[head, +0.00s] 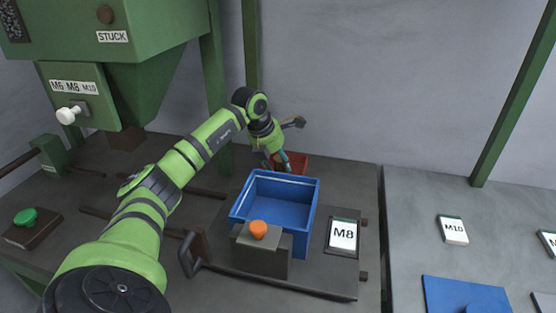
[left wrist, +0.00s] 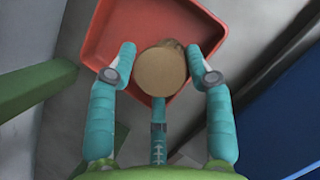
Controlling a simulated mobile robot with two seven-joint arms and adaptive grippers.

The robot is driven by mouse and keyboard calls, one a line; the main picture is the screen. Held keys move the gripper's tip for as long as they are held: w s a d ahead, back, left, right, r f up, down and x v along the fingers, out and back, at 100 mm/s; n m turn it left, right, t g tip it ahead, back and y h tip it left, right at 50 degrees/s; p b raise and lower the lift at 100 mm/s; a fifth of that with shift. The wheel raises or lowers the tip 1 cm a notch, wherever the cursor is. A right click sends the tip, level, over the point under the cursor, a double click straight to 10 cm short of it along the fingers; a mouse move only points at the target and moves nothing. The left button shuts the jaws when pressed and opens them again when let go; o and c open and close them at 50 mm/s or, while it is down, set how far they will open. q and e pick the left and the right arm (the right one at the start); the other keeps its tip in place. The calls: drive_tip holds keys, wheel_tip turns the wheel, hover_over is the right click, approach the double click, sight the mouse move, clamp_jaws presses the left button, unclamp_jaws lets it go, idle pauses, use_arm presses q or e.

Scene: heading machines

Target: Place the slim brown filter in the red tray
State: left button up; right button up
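The red tray (head: 297,163) stands behind the blue bin, partly hidden by my left gripper and the bin. My left gripper (head: 277,166) points down at the tray. In the left wrist view the gripper (left wrist: 161,65) has its fingers closed around the brown filter (left wrist: 161,73), which shows its round tan end. The red tray (left wrist: 105,40) lies beyond the filter, and the filter overlaps its floor in this view. I cannot tell whether the filter's far end touches the tray. My right gripper is not in view.
A blue bin (head: 282,187) stands just in front of the tray. Ahead of it are a box with an orange button (head: 258,231) and an M8 card (head: 343,235). A green machine (head: 145,60) rises at left. The wall is close behind the tray.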

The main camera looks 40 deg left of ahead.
use_arm(q)
drive_tip(key=shift+o, duration=0.4)
drive_tip(key=shift+s+a+r, duration=0.1)
drive_tip(key=shift+r, duration=0.45)
drive_tip(key=v, duration=1.1)
drive_tip(key=shift+b, duration=0.3)
